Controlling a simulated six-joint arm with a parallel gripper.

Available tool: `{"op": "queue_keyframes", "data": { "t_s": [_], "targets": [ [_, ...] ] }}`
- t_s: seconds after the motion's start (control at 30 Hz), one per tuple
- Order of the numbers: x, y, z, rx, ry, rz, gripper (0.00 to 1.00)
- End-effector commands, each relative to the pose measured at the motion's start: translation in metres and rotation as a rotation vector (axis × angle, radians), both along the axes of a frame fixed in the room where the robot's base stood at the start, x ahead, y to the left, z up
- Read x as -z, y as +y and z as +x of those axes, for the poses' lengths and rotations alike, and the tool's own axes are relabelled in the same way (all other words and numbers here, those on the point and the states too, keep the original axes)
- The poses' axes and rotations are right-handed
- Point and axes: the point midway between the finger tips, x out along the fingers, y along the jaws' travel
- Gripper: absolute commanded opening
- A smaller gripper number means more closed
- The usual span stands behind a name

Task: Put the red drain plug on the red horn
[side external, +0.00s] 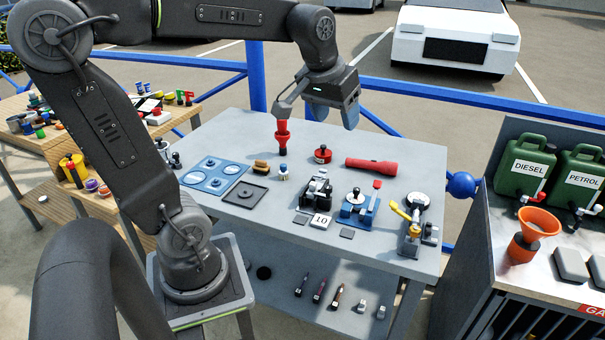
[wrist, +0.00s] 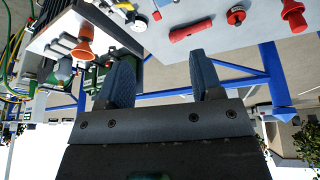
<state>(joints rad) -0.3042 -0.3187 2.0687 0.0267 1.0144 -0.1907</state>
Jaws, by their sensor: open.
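The red horn (side external: 282,139) stands upright near the back left of the grey table; it also shows at the top right of the wrist view (wrist: 293,14). The red drain plug appears to be the low, round red piece with a small dark top (side external: 322,155), lying on the table right of the horn and apart from it. It is also in the wrist view (wrist: 236,16). My gripper (side external: 335,119) is open and empty, above the table's back edge, higher than both. Its two blue fingers (wrist: 158,62) are spread, with nothing between them.
A red flashlight (side external: 371,167) lies right of the plug. Blue plates (side external: 213,176), a black tray (side external: 245,195) and metal fittings (side external: 357,206) crowd the front. A blue rail (side external: 450,97) runs behind. An orange funnel (side external: 535,228) and green cans (side external: 526,165) stand right.

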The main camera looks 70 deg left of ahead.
Motion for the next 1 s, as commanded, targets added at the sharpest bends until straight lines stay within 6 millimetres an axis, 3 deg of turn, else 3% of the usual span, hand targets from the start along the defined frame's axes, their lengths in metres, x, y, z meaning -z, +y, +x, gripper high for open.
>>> {"op": "queue_keyframes", "data": {
  "t_s": [0.03,0.1,0.2,0.33,0.5,1.0],
  "targets": [
    [0.004,-0.026,-0.021,0.095,-0.023,0.015,0.6],
    [0.014,-0.052,-0.044,0.205,-0.045,0.032,0.6],
    [0.029,-0.077,-0.073,0.333,-0.073,0.05,0.6],
    [0.043,-0.094,-0.097,0.437,-0.097,0.066,0.6],
    [0.05,-0.099,-0.106,0.479,-0.104,0.071,0.6],
    [0.05,-0.099,-0.105,0.475,-0.103,0.07,0.6]
  ]
}}
